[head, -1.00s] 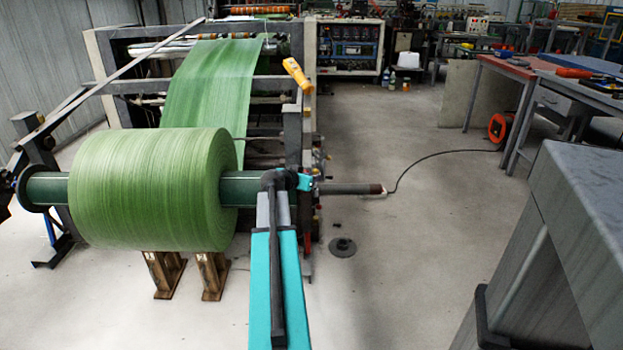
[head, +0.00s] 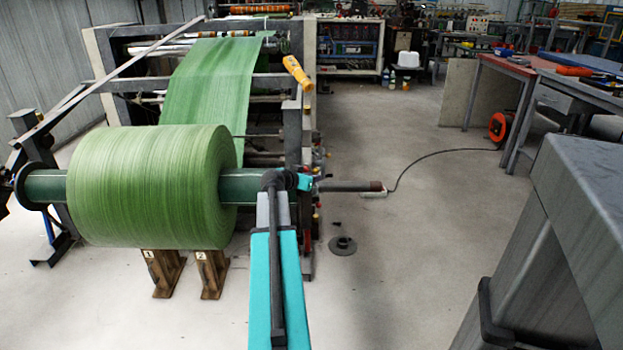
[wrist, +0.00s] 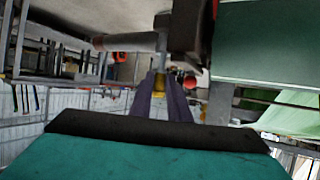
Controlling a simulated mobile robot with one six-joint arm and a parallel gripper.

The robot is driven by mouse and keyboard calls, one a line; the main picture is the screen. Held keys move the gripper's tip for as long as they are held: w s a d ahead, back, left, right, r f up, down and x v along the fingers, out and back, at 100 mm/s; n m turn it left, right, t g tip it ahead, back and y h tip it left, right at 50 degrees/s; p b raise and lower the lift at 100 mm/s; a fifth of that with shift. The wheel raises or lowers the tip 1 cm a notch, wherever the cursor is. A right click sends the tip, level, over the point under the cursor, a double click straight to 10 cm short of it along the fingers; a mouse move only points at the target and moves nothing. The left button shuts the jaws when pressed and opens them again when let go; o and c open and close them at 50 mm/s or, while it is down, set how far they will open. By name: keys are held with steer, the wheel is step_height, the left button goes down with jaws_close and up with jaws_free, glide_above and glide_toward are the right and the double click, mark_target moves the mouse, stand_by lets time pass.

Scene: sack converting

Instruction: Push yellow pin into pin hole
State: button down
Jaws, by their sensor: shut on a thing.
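In the wrist view, my gripper (wrist: 164,92) has its two dark fingers close together, shut on a small yellow piece, the yellow pin (wrist: 161,82), at their tips. Most of the pin is hidden by the fingers. A dark block (wrist: 183,38) around the grey shaft (wrist: 130,41) lies just beyond the fingertips. I cannot make out the pin hole or whether the pin touches it. In the head view, my own arm covers the gripper and the pin; the shaft (head: 347,187) sticks out to the right of my wrist.
A large green roll (head: 150,188) sits on a dark green core (head: 240,189), with wooden stands (head: 213,274) below. The machine frame (head: 307,150) rises close behind my wrist. A yellow handheld control (head: 297,73) hangs above. A black disc (head: 342,245) lies on the floor.

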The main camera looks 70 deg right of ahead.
steer(key=shift+f+b, duration=0.45)
stand_by(0.3)
steer(key=c, duration=2)
jaws_free()
steer(key=o, duration=0.6)
steer(key=shift+c, duration=0.2)
steer(key=shift+r, duration=0.15)
step_height(320, 180, up, 8)
steer(key=a+p, duration=0.2)
steer(key=p, duration=0.1)
steer(key=shift+w+a, duration=0.25)
